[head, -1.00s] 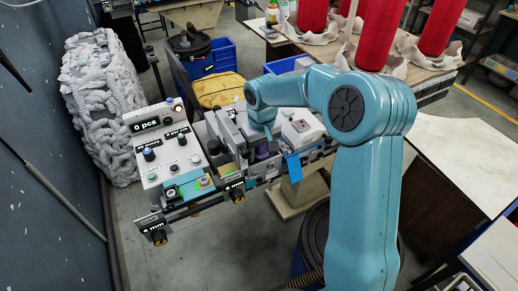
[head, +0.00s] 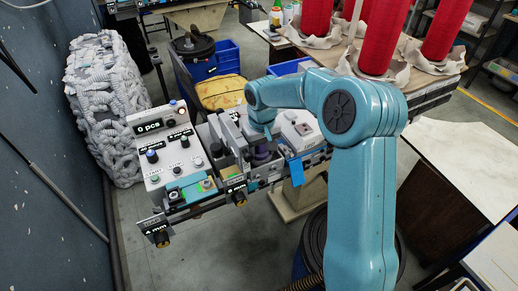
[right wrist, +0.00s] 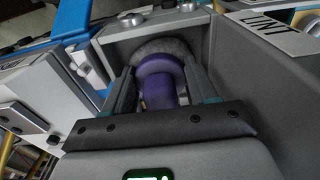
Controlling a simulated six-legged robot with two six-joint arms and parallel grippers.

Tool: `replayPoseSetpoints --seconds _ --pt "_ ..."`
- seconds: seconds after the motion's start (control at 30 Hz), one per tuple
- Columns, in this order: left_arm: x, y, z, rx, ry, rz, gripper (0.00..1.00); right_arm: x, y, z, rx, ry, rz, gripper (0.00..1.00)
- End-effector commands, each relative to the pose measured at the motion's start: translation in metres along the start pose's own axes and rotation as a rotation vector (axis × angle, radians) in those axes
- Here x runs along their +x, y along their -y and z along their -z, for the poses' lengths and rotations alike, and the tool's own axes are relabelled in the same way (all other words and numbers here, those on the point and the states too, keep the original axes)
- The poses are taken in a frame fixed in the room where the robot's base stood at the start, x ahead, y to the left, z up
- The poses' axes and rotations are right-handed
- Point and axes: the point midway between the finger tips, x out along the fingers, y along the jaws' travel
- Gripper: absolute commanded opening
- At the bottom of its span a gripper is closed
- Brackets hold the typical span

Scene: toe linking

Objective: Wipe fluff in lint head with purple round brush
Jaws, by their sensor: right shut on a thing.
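My right gripper (right wrist: 160,88) is shut on the purple round brush (right wrist: 158,90), one finger on each side of its handle. In the right wrist view the brush's grey bristle end (right wrist: 162,47) reaches into a grey-walled recess beside a panel marked LINT (right wrist: 277,24). In the head view the purple brush (head: 262,152) shows small below my right wrist, at the lint head (head: 299,130). The fluff cannot be made out. My left gripper is not in view.
A control panel (head: 165,150) reading 0 pcs stands left of the brush, with 4 mm (head: 157,230) and 6 mm gauges in front. Red cones (head: 380,40) stand on a table behind.

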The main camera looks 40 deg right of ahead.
Motion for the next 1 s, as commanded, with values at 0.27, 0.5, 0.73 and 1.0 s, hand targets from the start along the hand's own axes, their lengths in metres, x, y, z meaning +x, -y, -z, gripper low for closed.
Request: replayPoseSetpoints --seconds 0.27,0.5,0.73,1.0 --pt "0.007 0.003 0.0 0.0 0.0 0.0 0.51 0.001 0.0 -0.013 -0.001 0.007 0.0 0.0" --pt "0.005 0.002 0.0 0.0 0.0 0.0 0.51 -0.002 0.001 -0.016 -0.001 0.007 0.0 0.0" --pt "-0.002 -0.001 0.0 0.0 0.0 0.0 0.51 -0.003 0.0 -0.003 -0.001 0.005 0.0 0.0" --pt "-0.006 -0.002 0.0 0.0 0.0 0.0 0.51 -0.001 0.0 0.009 -0.001 0.005 0.0 0.0"
